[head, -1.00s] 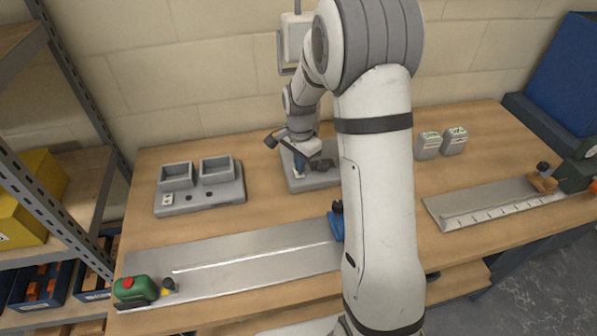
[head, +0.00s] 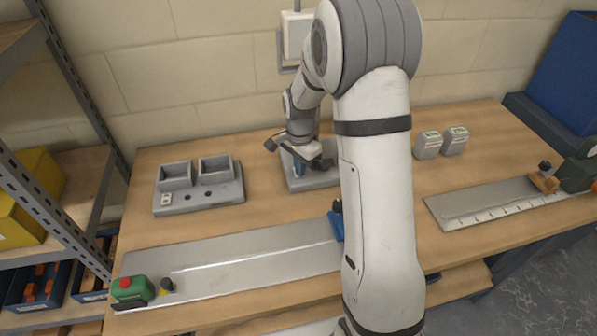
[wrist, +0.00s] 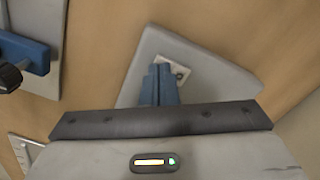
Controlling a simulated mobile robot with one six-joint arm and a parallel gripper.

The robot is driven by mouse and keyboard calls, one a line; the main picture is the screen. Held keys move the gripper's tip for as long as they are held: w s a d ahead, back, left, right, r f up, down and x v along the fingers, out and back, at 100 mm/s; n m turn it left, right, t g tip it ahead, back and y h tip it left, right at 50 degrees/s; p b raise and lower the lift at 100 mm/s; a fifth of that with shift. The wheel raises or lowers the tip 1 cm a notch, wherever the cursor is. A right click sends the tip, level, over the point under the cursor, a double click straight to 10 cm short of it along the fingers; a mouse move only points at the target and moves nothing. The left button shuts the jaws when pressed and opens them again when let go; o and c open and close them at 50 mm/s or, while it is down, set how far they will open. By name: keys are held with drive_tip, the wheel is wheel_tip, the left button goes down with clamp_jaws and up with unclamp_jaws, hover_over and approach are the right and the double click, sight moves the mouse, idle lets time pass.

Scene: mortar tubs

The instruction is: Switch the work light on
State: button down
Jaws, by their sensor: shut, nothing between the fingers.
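A grey base plate (head: 330,180) lies at the back middle of the bench, partly hidden by my arm. In the wrist view this plate (wrist: 205,65) carries a small pale switch plate (wrist: 182,72) with a dark round detail. My gripper (head: 299,172) points down over the plate, its blue fingers shut and empty. In the wrist view the fingertips (wrist: 161,70) overlap the left edge of the switch plate; I cannot tell whether they touch it. A pale box-shaped fixture (head: 296,36) in a grey frame stands against the wall, perhaps the work light; my arm hides part of it.
A grey two-well unit (head: 198,200) sits left of the plate. Two grey blocks (head: 441,143) stand to the right. Long metal plates (head: 240,262) lie along the front, one with a green and red device (head: 131,290). Shelving (head: 60,150) stands at left.

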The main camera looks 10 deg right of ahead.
drive_tip(key=shift+f, duration=0.15)
drive_tip(key=shift+r+p, duration=2.15)
drive_tip(key=shift+r, duration=1.45)
drive_tip(key=s+r+n+t, duration=0.1)
drive_tip(key=s+r+n, duration=0.5)
drive_tip(key=s, duration=0.6)
drive_tip(key=s+r+n+t, duration=0.2)
drive_tip(key=s+r+n, duration=0.4)
drive_tip(key=s, duration=0.7)
drive_tip(key=shift+b+v, duration=0.4)
drive_tip(key=shift+v, duration=0.75)
